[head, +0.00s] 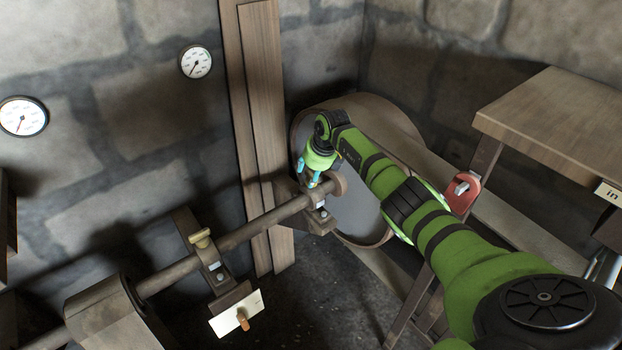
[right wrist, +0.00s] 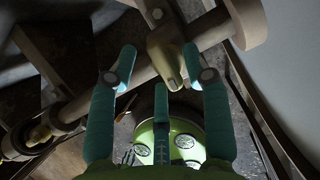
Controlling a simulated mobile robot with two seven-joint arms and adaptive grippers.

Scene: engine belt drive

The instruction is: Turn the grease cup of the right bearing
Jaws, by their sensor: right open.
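The right bearing (head: 318,222) carries the shaft (head: 260,225) close to the big wheel (head: 362,212). Its brass grease cup (right wrist: 166,55) shows in the right wrist view, between the spread teal fingers of my right gripper (right wrist: 160,68). In the head view my right gripper (head: 310,179) is above the right bearing and mostly hides the cup. The gripper is open, and I see no clear contact with the cup. The left bearing (head: 213,268) has its own brass grease cup (head: 200,237); that cup also shows in the right wrist view (right wrist: 40,133). My left gripper is out of view.
Wooden posts (head: 256,130) stand on the wall behind the shaft. A wooden table (head: 560,120) is at the right, with a red part (head: 462,192) by it. A white card (head: 236,312) with a wooden peg is below the left bearing. Two gauges hang on the wall.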

